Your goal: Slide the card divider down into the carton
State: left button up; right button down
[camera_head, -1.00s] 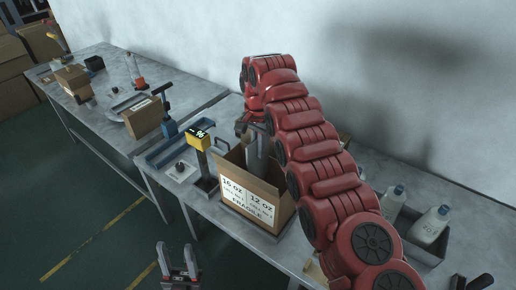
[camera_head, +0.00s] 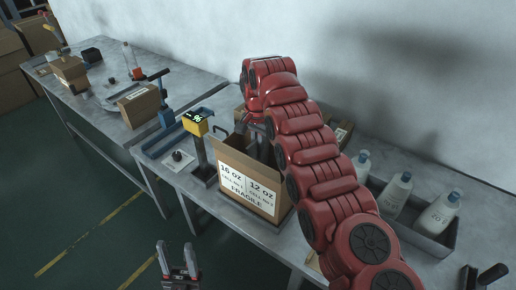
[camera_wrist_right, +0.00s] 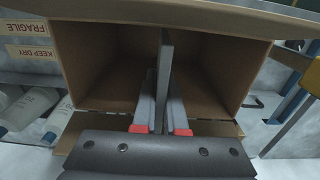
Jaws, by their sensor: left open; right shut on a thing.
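The open carton (camera_head: 247,187) stands on the bench, with a white label reading 16 oz, 12 oz and FRAGILE on its front. My right gripper (camera_wrist_right: 161,92) points into the carton's opening and is shut on the grey card divider (camera_wrist_right: 166,58). In the right wrist view the divider is a thin upright sheet between the fingers, with brown carton walls on both sides. In the head view my red right arm and the carton walls hide most of the divider and its lower edge. My left gripper (camera_head: 178,266) is open and empty, in front of the bench.
A yellow display reading 96 (camera_head: 196,122) stands left of the carton. A grey bin (camera_head: 432,240) with white bottles (camera_head: 396,194) is to the right. A smaller box (camera_head: 139,104) and blue-framed tools are on the benches further left. A wall runs behind.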

notch_tip(320, 180, down, 4)
jog(key=b, duration=0.2)
jog(key=shift+f+b, duration=0.15)
jog(key=shift+b, duration=0.25)
jog(key=shift+f, duration=0.15)
